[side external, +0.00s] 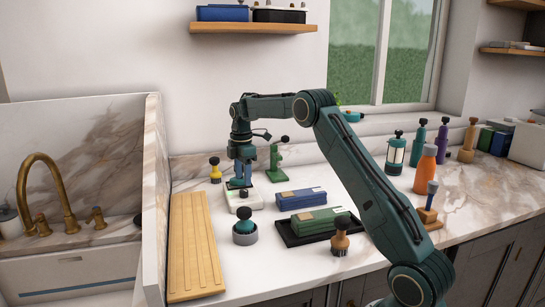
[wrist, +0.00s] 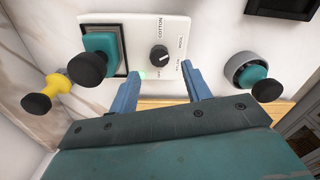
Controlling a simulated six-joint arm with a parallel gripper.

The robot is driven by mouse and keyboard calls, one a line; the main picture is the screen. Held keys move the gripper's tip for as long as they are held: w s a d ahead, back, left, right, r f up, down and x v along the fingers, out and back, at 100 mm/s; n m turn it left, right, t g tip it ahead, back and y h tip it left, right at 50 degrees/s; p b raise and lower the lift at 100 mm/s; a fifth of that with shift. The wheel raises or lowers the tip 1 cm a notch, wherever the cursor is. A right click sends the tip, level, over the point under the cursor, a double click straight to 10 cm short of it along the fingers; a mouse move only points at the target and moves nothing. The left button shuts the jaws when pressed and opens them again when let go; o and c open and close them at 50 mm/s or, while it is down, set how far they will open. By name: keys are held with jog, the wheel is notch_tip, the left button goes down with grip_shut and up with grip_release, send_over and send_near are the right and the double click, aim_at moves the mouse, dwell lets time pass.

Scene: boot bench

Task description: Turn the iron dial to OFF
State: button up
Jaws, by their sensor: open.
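The iron dial (wrist: 159,55) is a small round black knob on a white panel (wrist: 150,27) in the wrist view. The panel has printed labels, with COTTON and WOOL readable. My gripper (wrist: 161,72) is open, with one blue finger on each side of the panel's near edge, and nothing shows between the fingers. In the side view my gripper (side external: 240,183) points down over the white unit (side external: 243,201); the dial is not distinguishable there.
A teal block with a black knob (wrist: 98,55) sits on a dark pad left of the dial. A yellow knobbed piece (side external: 215,170) is left, a teal piece in a grey ring (side external: 245,233) nearer. Blue (side external: 300,198) and green (side external: 320,220) cases and a wooden board (side external: 193,245) surround.

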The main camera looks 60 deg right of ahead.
aim_at(244, 190)
jog(key=shift+f, duration=2.55)
jog(key=c, duration=1)
